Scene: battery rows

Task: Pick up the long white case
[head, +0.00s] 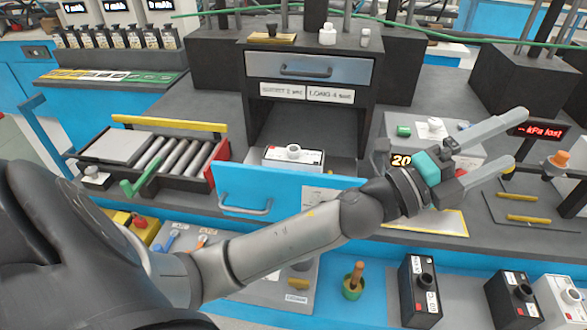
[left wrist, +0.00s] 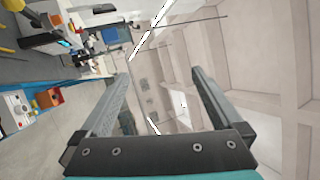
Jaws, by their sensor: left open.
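I cannot tell which one is the long case. My left gripper (head: 518,139) is open and empty, well to the right of the first case and above the second. Its open fingers also show in the left wrist view (left wrist: 158,78), pointing away from the bench. My right gripper is out of view.
Black cases (head: 422,290) stand on the low blue shelf. A roller tray (head: 165,155) with a green handle sits at left. A grey unit (head: 435,128) with a display stands behind my left wrist. My forearm crosses in front of the drawer.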

